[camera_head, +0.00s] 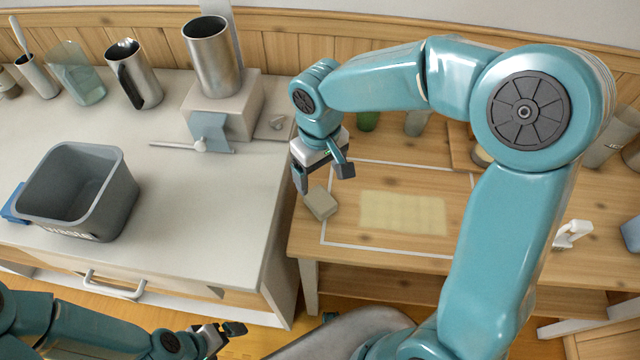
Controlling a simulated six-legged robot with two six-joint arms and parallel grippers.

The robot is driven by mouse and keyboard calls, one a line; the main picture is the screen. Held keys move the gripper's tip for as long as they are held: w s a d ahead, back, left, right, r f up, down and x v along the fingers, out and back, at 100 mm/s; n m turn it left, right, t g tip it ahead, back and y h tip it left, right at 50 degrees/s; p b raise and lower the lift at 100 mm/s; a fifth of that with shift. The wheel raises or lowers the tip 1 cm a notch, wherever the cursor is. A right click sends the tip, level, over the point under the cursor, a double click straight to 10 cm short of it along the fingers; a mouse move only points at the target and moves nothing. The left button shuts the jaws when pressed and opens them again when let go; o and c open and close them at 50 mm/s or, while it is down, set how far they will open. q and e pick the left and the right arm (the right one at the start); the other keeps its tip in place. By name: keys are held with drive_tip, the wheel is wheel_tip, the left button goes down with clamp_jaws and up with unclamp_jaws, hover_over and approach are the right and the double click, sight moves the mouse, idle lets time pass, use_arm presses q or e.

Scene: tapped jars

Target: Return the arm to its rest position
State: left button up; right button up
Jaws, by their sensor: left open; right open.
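My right arm, teal, reaches over the wooden table (390,265) from the right and bends down at its wrist. Its gripper (323,178) is open and points down near the table's left edge. A small beige block (320,204) lies on the table just below and beside the fingers; the gripper holds nothing that I can see. My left arm lies low at the bottom left, stretched to the right. Its gripper (230,335) is open and empty, in front of the white counter, over the floor.
A grey waste bin (80,190) stands on the white counter (190,245). A metal cylinder (213,60) sits on a raised block (235,105) behind. A metal pitcher (135,75) and a glass jar (77,75) stand at the back left. A pale yellow mat (403,213) lies on the table.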

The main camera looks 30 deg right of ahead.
drive_tip(key=shift+r, duration=1)
drive_tip(key=shift+s+f, duration=0.1)
